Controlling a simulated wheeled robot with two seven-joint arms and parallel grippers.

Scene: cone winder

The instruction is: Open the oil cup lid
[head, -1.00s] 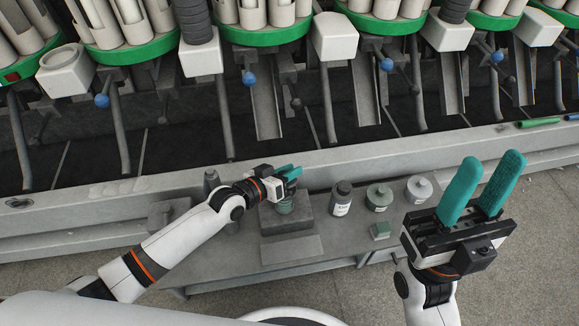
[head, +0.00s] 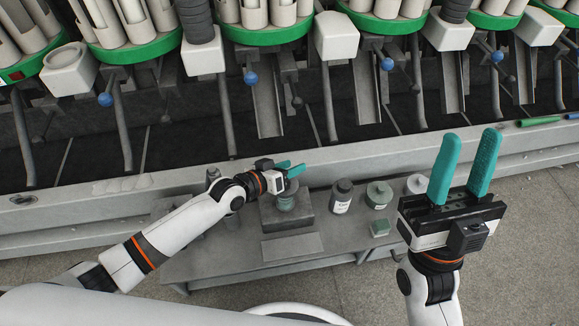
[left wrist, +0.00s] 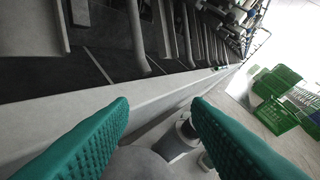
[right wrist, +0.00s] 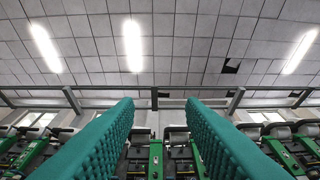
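The small green-grey oil cup (head: 286,203) stands on a grey block (head: 298,222) on the low bench. Its top is partly covered in the head view by my left gripper (head: 291,169), so I cannot tell whether the lid is open. The left gripper is above the cup with its teal fingers apart. In the left wrist view the fingers (left wrist: 160,115) are wide apart, with a grey rounded surface below between them that I cannot identify surely. My right gripper (head: 467,160) is open and empty, pointing up at the right; its wrist view (right wrist: 160,110) shows only ceiling and machinery between the fingers.
A dark labelled bottle (head: 342,197), a green-grey jar (head: 379,195), a small green box (head: 380,228) and a pale container (head: 416,184) stand right of the block. The winder's long grey rail (head: 370,158) runs behind the bench. Green crates (left wrist: 275,100) show in the left wrist view.

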